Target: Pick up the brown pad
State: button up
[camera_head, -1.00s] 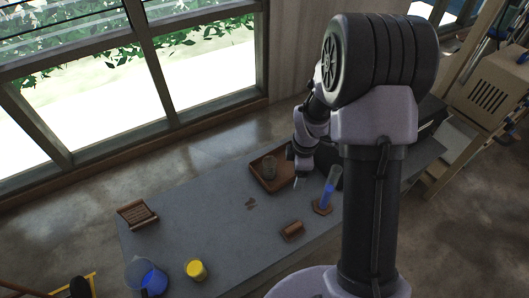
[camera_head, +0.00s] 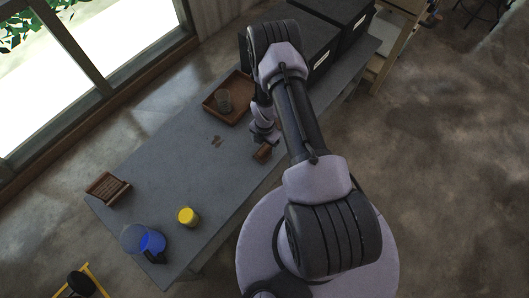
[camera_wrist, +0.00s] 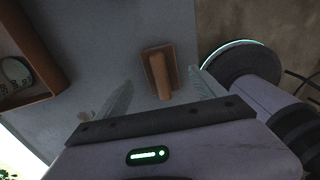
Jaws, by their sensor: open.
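The brown pad (camera_head: 263,153) lies near the right edge of the grey table, partly hidden by my arm in the head view. In the wrist view the pad (camera_wrist: 150,67) shows as a flat brown base with a lighter brown raised bar along it. My gripper (camera_wrist: 160,76) is open, with one pale finger on each side of the pad in the picture. The fingers look apart from it, and how high they are above it I cannot tell. In the head view my gripper (camera_head: 265,136) is just above the pad in the picture.
Small brown bits (camera_head: 216,140) lie nearby. A slatted brown rack (camera_head: 108,188), a blue pitcher (camera_head: 143,240) and a yellow cup (camera_head: 187,216) stand at the left end. Black boxes (camera_head: 325,50) stand at the far end.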

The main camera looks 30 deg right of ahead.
aim_at(265, 148)
notch_tip(265, 148, down, 4)
jog(key=shift+s+a+b, duration=0.15)
jog(key=shift+b, duration=0.4)
jog(key=shift+r, duration=0.1)
jog(key=shift+c, duration=1.1)
jog(key=c, duration=1.2)
jog(key=shift+r+p, duration=1)
jog(key=shift+r, duration=1)
jog(key=shift+c, duration=0.3)
jog(key=s+d+r+p, duration=0.1)
jog(key=s+d+p, duration=0.2)
jog(key=s, duration=1.2)
jog(key=shift+d, duration=1.2)
